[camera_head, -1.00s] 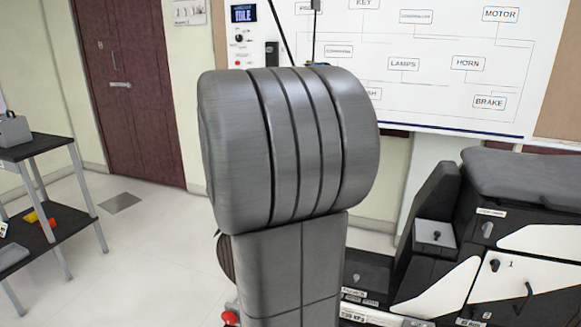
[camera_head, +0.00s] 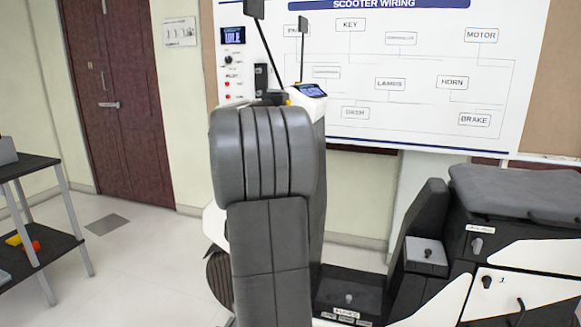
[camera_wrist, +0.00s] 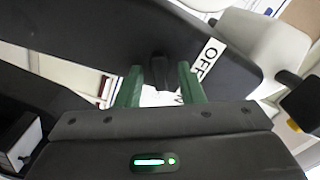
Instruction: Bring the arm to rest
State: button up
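My gripper (camera_wrist: 160,84) shows in the wrist view with two green fingers standing apart and nothing held between them. A dark knob (camera_wrist: 160,68) appears in the gap between the fingers, clear of both; its distance from the tips cannot be told. In the head view, my grey arm (camera_head: 268,240) stands in the middle and hides part of the scooter rig. My gripper is not visible there.
The scooter front with a small display (camera_head: 308,91) and mirrors stands behind my arm. The seat (camera_head: 520,190) and side panels with knobs are at right. A black table (camera_head: 30,165) is at left. The wiring board (camera_head: 385,75) hangs behind.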

jog(key=shift+s, duration=0.1)
jog(key=v, duration=1.3)
jog(key=x, duration=1.3)
jog(key=s+a+n+p, duration=0.3)
jog(key=s+n+p, duration=0.4)
jog(key=n+p, duration=0.5)
jog(key=shift+s, duration=0.2)
jog(key=shift+d+r, duration=0.1)
jog(key=shift+r, duration=0.05)
